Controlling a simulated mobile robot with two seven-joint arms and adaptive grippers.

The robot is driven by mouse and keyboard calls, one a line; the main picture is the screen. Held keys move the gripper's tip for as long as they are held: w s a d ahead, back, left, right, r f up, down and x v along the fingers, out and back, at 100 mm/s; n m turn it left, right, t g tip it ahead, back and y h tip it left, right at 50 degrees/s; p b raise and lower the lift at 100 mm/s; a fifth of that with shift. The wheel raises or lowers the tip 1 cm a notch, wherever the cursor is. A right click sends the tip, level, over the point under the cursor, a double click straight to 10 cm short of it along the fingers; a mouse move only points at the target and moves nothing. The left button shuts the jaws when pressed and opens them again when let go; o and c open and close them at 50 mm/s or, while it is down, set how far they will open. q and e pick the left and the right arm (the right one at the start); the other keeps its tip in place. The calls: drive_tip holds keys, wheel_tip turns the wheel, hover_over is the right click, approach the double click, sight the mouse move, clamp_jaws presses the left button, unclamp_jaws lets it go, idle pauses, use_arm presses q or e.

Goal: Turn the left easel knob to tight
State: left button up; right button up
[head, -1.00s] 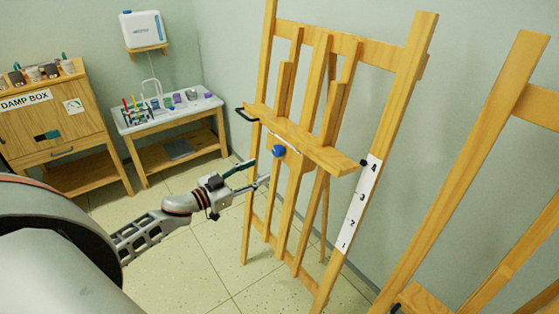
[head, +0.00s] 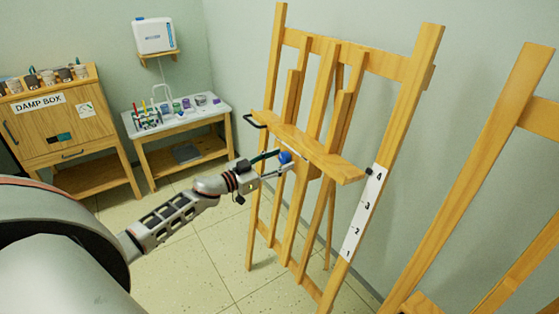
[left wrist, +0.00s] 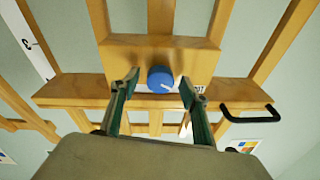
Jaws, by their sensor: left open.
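The blue knob (head: 285,157) is on the front of the left wooden easel (head: 317,140), just below its shelf. My left gripper (head: 279,164) is at the knob. In the left wrist view its green fingers (left wrist: 159,88) are spread, one on each side of the knob, with gaps showing. I cannot tell how far the tips reach past the knob's face.
A black handle (head: 255,121) sticks out at the shelf's left end. A numbered white scale (head: 362,212) is on the easel's right leg. A second easel (head: 480,165) stands at the right. The damp box (head: 58,130) and a small supply table (head: 176,118) stand at the back left.

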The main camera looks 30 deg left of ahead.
use_arm(q)
drive_tip(key=c, duration=1.1)
